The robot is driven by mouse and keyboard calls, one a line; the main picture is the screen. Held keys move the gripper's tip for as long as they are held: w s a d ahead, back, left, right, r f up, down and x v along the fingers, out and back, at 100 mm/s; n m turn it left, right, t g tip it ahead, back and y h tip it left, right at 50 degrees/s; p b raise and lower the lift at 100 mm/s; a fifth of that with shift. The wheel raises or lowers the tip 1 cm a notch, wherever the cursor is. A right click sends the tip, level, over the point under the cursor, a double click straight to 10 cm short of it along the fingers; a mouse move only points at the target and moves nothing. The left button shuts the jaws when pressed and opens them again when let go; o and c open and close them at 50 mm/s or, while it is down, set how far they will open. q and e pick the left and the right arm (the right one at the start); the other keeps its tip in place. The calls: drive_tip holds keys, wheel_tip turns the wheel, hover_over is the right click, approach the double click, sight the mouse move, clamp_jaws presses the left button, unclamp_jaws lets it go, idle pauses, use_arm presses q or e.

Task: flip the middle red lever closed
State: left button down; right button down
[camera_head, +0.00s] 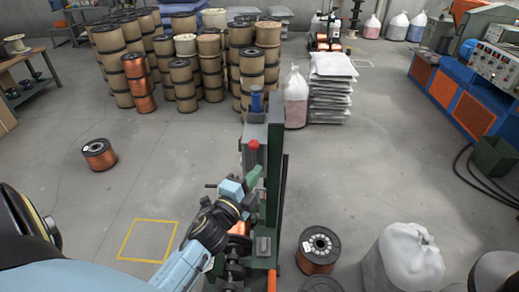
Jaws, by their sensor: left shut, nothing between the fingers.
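A tall machine stand (273,175) with a dark green column stands in the centre. A red knob (253,146) sits on the grey block near its upper part; I cannot tell whether it is the middle lever's end. A small red part (271,281) shows low on the stand. My left arm comes in from lower left, and my left gripper (234,190) is at the stand's left side, below the red knob. It is shut and holds nothing. Its fingertips are small and partly hidden against the stand, so contact is unclear. My right gripper is out of view.
Another spool (99,154) is on the floor at left. A yellow floor square (148,240) is empty. Stacked spools (185,85) fill the back. Open floor lies between.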

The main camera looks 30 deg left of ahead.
use_arm(q)
drive_tip(key=shift+r, duration=0.2)
drive_tip(key=p, duration=0.1)
hover_over(254, 157)
drive_tip(key=w+d, duration=0.1)
drive_tip(key=d, duration=0.5)
drive_tip(key=shift+s+a+p, duration=0.25)
drive_tip(key=shift+s+a, duration=0.2)
drive_tip(key=shift+a, duration=0.4)
drive_tip(key=shift+s+a+p, duration=0.2)
drive_tip(key=shift+s+a, duration=0.25)
drive_tip(key=shift+a, duration=0.4)
